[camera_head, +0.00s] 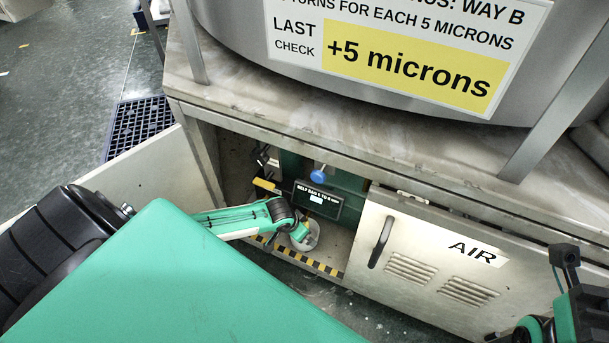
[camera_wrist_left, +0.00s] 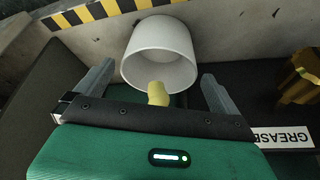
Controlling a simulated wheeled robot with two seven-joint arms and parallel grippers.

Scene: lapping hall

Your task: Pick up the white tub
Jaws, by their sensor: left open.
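The white tub (camera_head: 312,238) stands on the floor of the open cabinet in the head view, partly hidden by my left gripper (camera_head: 301,232). In the left wrist view the white tub (camera_wrist_left: 162,36) shows its round open mouth towards the camera. My left gripper (camera_wrist_left: 157,72) is open, with one finger on either side of the tub's mouth in the picture. I cannot tell whether the fingers touch it. A pale yellow handle-like thing (camera_wrist_left: 158,94) sticks out of the mouth. Part of my right arm shows at the lower right of the head view; its fingers cannot be made out.
A cabinet door marked AIR (camera_head: 430,262) is at the right of the opening. A black-and-yellow striped edge (camera_head: 318,265) runs along the front. A belt sag display (camera_head: 318,200) and a blue knob (camera_head: 318,176) are behind. A GREASE label (camera_wrist_left: 284,138) and a yellow thing (camera_wrist_left: 300,78) lie right.

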